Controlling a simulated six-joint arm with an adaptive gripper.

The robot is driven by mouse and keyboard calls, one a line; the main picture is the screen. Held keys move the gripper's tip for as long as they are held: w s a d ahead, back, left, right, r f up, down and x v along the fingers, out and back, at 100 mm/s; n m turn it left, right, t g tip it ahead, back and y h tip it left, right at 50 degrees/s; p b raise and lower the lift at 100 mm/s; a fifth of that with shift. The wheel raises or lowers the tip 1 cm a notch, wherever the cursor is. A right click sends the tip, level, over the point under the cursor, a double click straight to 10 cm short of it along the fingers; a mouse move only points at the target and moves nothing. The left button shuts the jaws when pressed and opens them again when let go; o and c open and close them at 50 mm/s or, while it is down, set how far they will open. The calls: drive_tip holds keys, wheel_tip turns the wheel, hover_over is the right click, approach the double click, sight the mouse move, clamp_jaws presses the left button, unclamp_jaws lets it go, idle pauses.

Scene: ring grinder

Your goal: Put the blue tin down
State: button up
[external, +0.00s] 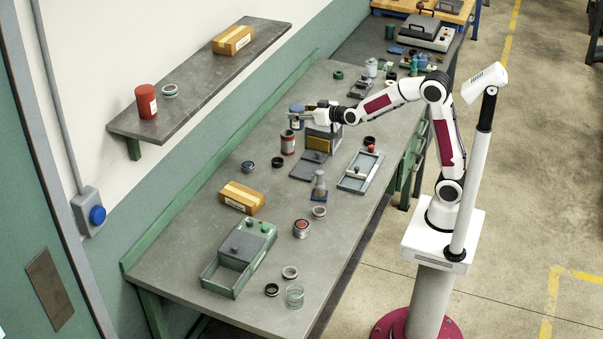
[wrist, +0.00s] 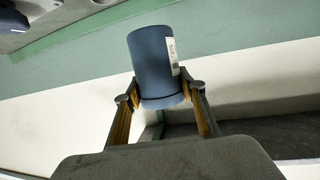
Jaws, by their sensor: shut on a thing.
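The blue tin (wrist: 155,62) is a dark blue cylinder with a white label on its side. In the wrist view it sits between the two fingertips of my gripper (wrist: 157,95), which is shut on it. In the external view the blue tin (external: 296,124) shows in small part at my gripper (external: 297,114), over the far side of the workbench (external: 222,168). The fingers hide some of it, and I cannot tell its exact height above the bench.
A red tin (external: 288,143) stands close by, below the held tin in the picture. A box with a yellow front (external: 318,144) is just right of it. A wall shelf (external: 198,86) holds another red tin (external: 146,101) and a carton (external: 233,40). Bare bench lies toward the wall.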

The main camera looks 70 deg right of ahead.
drive_tip(key=s+a+n+y, duration=0.2)
drive_tip(key=a+y, duration=0.1)
drive_tip(key=a, duration=0.7)
drive_tip(key=s+a+n+g+y, duration=0.1)
drive_tip(key=a+n+y, duration=0.1)
drive_tip(key=a, duration=0.8)
drive_tip(key=s+a+n+y, duration=0.2)
drive_tip(key=a+y, duration=0.1)
drive_tip(key=a, duration=0.7)
wheel_tip(320, 180, down, 11)
drive_tip(key=shift+d+f, duration=0.15)
drive_tip(key=shift+w+f, duration=0.1)
drive_tip(key=shift+f, duration=2.85)
drive_tip(key=shift+f, duration=2.05)
drive_tip(key=shift+f, duration=0.15)
